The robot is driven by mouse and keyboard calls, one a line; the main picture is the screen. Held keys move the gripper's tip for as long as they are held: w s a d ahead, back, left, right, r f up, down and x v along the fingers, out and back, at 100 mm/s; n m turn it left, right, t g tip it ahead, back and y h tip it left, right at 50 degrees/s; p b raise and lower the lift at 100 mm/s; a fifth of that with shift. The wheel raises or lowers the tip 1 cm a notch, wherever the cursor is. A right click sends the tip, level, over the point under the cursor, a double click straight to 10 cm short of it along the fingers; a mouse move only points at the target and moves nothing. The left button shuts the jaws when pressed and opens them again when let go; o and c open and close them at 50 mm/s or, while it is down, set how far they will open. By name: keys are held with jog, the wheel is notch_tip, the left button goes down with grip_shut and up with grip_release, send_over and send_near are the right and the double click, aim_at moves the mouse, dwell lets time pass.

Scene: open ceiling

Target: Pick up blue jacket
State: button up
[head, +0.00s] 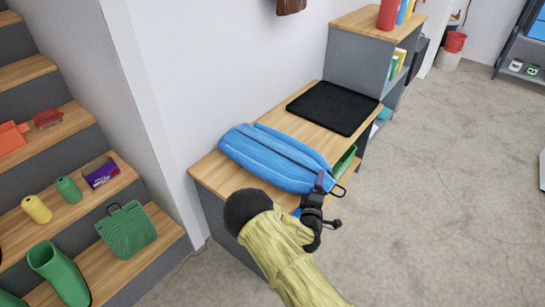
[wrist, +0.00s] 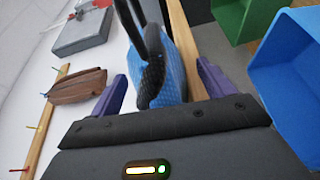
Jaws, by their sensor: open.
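The blue jacket (head: 275,157) lies folded on the wooden top of a low shelf unit, its near right end at the edge. My gripper (head: 326,186) is at that end, with a purple finger beside the blue cloth. In the wrist view my gripper (wrist: 161,72) has its two purple fingers spread apart, with part of the jacket (wrist: 172,68) between or just beyond them. Dark strips cross the jacket there. The fingers are not closed on it, and I cannot tell whether they touch it.
A black mat (head: 333,107) lies on the shelf top (head: 212,172) behind the jacket. A taller shelf (head: 355,52) stands beyond it. Steps with small items, including a green bag (head: 127,230), are at the left. Blue (wrist: 288,85) and green bins show in the wrist view.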

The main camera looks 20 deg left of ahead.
jog(key=shift+s+a, duration=0.1)
grip_shut()
jog(key=shift+r, duration=0.15)
notch_tip(320, 180, up, 10)
jog(key=p, duration=0.3)
dwell(0.7)
